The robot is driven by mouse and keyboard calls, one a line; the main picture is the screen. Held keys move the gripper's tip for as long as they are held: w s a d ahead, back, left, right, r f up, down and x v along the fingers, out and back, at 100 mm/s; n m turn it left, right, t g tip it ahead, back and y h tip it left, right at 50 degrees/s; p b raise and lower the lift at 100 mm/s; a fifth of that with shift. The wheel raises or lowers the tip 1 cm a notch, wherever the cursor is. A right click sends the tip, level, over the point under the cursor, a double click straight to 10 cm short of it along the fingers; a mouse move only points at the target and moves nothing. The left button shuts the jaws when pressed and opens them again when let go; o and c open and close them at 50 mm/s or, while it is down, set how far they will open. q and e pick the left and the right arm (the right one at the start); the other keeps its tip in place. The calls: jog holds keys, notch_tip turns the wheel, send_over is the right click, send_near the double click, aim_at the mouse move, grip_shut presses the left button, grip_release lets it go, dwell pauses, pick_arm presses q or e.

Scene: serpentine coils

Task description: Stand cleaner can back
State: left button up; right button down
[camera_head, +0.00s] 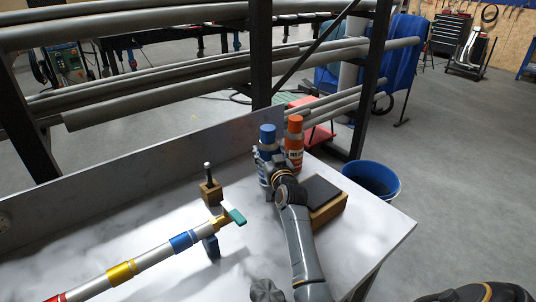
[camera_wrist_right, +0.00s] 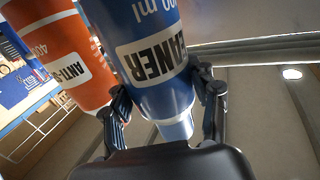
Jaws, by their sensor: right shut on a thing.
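The blue cleaner can (camera_head: 267,134) is at the back of the white table (camera_head: 100,219), close to the low back panel. It looks upright in the head view, with its lower part partly hidden by my gripper. My right gripper (camera_head: 266,160) is shut on it. In the right wrist view the two fingers are on either side of the blue can (camera_wrist_right: 150,55), which shows "CLEANER" lettering. I cannot tell whether its base touches the table. An orange anti-spatter can (camera_head: 294,143) stands just to its right.
A wooden block with a dark top (camera_head: 322,194) lies right of my right arm. A small wooden holder (camera_head: 211,192) and a banded pipe (camera_head: 150,259) are to the left. A blue bucket (camera_head: 371,180) stands beyond the table edge.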

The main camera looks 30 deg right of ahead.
jog(key=shift+s+r, duration=0.1)
jog(key=shift+s, duration=0.05)
jog(key=shift+c, duration=1.9)
grip_release()
jog(key=shift+f, duration=0.2)
jog(key=shift+r, duration=0.2)
jog(key=shift+s+a+f, duration=0.1)
jog(key=shift+s+a, duration=0.05)
jog(key=shift+s, duration=0.25)
pick_arm(q)
jog(key=shift+w+a+f+b, duration=0.1)
jog(key=shift+w+f+b, duration=0.25)
jog(key=shift+w+b, duration=0.1)
pick_arm(e)
jog(key=v, duration=1.1)
